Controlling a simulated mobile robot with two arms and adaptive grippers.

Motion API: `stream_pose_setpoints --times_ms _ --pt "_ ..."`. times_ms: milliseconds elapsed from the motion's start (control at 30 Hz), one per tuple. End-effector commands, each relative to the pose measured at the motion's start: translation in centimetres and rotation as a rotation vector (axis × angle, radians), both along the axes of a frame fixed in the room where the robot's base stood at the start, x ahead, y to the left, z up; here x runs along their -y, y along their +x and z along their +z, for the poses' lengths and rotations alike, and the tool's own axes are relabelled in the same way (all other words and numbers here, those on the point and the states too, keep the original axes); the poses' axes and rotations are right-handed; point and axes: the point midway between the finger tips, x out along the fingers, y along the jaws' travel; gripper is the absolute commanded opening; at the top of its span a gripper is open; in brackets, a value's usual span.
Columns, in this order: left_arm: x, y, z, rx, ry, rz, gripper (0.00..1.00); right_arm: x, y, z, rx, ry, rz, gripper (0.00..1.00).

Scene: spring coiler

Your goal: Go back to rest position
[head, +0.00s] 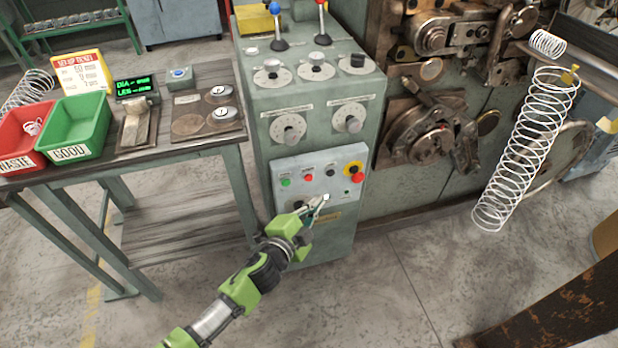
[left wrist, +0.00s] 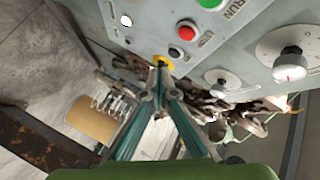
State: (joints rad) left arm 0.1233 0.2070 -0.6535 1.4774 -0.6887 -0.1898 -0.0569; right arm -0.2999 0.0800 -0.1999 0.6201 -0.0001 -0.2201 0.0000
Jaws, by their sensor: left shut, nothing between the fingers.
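My left gripper (head: 316,206) is in front of the lower control panel (head: 290,168) of the grey-green machine, near its lower edge. Its fingers are shut with nothing between them. In the left wrist view the closed fingertips (left wrist: 160,68) overlap the yellow ring of a button; I cannot tell whether they touch it. The panel carries a green button (head: 285,183), a red button (head: 309,177) and a red emergency stop on yellow (head: 357,177). The left wrist view also shows the red button (left wrist: 187,31). My right gripper is not in view.
A workbench (head: 190,137) at left holds a red WASTE bin (head: 18,148), a green GOOD bin (head: 78,124), a setup ticket (head: 82,72) and a small display (head: 136,86). A long spring coil (head: 521,150) hangs at right. A rusty beam (head: 560,312) stands lower right. Bare floor (head: 385,300) lies between.

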Motion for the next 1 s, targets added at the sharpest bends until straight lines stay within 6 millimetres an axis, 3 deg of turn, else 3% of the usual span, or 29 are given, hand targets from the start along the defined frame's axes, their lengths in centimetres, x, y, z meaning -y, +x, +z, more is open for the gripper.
stream_pose_setpoints --times_ms 767,867,1000 --pt "-0.2 0.0 -0.5 -0.01 -0.002 0.006 0.0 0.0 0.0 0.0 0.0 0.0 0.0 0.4" --pt "-1.4 -0.5 -3.0 -0.067 -0.01 0.035 0.0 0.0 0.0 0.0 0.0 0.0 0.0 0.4" --pt "-5.0 -2.8 -10.5 -0.239 -0.043 0.131 0.0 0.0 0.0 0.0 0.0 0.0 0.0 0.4"
